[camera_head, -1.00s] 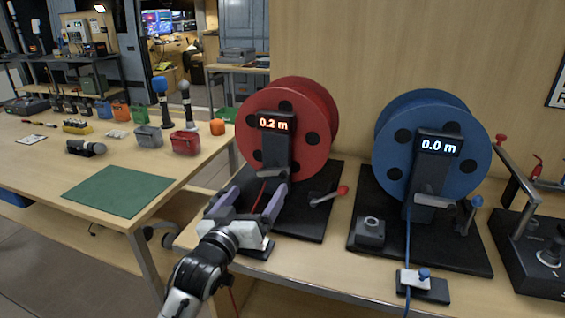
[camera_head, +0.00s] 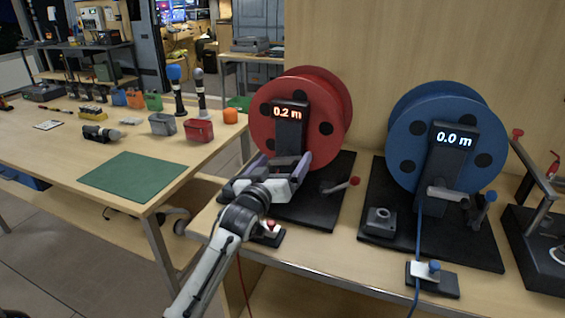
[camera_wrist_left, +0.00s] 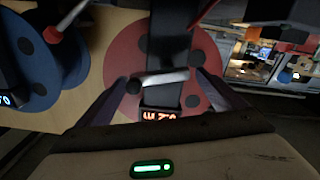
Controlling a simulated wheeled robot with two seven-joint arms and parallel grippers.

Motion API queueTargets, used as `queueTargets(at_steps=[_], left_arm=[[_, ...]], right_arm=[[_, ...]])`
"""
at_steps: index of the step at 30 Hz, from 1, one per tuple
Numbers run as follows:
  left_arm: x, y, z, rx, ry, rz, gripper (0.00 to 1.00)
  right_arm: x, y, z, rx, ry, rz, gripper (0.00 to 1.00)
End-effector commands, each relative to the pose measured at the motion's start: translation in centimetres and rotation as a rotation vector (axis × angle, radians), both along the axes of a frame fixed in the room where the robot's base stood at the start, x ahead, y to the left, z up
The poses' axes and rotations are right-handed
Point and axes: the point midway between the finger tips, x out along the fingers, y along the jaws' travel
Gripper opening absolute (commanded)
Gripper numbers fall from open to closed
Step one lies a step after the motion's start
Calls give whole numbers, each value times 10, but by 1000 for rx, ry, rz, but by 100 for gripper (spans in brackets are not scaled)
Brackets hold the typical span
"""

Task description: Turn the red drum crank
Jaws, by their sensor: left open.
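The red drum (camera_head: 338,105) stands on a black base (camera_head: 318,212) on the bench, with a display (camera_head: 291,112) reading 0.2 m. In the left wrist view a grey bar (camera_wrist_left: 166,77) lies between the fingers; contact cannot be told. My right gripper is not in view.
A blue drum (camera_head: 405,120) reading 0.0 m stands to the right, with a small cable clamp (camera_head: 432,282) in front. A metal-armed device (camera_head: 545,235) is at far right. A side table with a green mat (camera_head: 140,176) and several small items is left.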

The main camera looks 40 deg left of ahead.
Motion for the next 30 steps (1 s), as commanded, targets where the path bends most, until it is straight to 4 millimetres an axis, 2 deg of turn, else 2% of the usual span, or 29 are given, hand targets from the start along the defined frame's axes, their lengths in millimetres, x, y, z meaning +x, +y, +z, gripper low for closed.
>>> queueTargets(at_steps=[1,8,13,30], left_arm=[[0,0,0,0,0,0,89],[0,0,0,0,0,0,50],[0,0,1,87,24,1,50],[0,-2,-3,273,67,1,51]], right_arm=[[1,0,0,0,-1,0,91],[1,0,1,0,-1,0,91],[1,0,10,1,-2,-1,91],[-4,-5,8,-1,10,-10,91]])
